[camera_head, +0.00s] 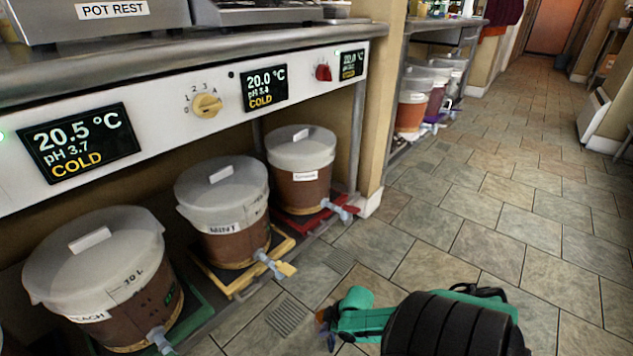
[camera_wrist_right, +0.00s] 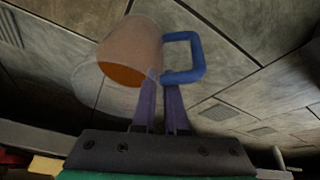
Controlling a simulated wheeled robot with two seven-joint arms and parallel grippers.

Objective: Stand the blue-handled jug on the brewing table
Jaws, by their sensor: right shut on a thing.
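The blue-handled jug (camera_wrist_right: 128,52) shows in the right wrist view. In the head view my right gripper (camera_head: 325,328) is low over the tiled floor, right of the buckets; I cannot make out the jug there. The steel table (camera_head: 215,43) with the control panel runs along the upper left. My left gripper is not in view.
Lidded buckets labelled PEACH (camera_head: 95,265), MINT (camera_head: 222,200) and a third (camera_head: 300,155) stand under the table, with taps sticking out. A POT REST unit (camera_head: 110,22) stands on the table. More buckets (camera_head: 412,100) stand farther back. The tiled floor at right is clear.

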